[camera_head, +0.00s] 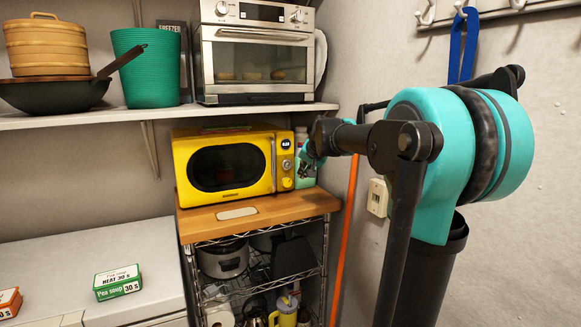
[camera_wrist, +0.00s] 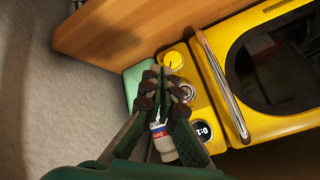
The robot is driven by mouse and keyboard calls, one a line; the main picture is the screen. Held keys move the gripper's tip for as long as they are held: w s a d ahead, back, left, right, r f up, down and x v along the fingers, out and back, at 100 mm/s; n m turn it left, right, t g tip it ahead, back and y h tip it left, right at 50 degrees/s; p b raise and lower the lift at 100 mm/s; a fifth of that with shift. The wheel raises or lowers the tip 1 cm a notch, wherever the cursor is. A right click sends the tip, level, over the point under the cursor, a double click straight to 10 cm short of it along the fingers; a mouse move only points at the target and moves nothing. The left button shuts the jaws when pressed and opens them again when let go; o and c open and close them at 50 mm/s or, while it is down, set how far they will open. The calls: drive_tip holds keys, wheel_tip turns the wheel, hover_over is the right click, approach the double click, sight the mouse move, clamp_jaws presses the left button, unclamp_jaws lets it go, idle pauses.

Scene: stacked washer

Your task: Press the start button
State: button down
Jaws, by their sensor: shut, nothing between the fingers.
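The yellow microwave (camera_head: 226,165) stands on a wooden-topped rack, its dark door closed. Its right-hand panel holds a round lit display (camera_head: 285,143), a silver dial (camera_head: 286,164) and a round yellow button (camera_head: 287,182) at the bottom. In the wrist view the panel is turned, with the display (camera_wrist: 203,130), the dial (camera_wrist: 187,92) and the yellow button (camera_wrist: 174,58) in a row. My gripper (camera_head: 305,172) is shut and empty, just right of the panel. In the wrist view its fingertips (camera_wrist: 163,75) appear beside the dial and just below the button; contact cannot be told.
A green container (camera_wrist: 134,82) and a white bottle (camera_wrist: 162,142) stand close beside the microwave. A shelf (camera_head: 120,117) above carries a toaster oven (camera_head: 257,50). The wall is close on the right.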

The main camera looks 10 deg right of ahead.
sight(288, 165)
drive_tip(key=w+a, duration=0.2)
drive_tip(key=w, duration=0.6)
drive_tip(key=shift+w+a, duration=0.15)
drive_tip(key=shift+a, duration=0.25)
drive_tip(key=shift+w, duration=0.1)
idle(1.3)
drive_tip(key=shift+w+a, duration=0.15)
drive_tip(key=shift+w, duration=0.15)
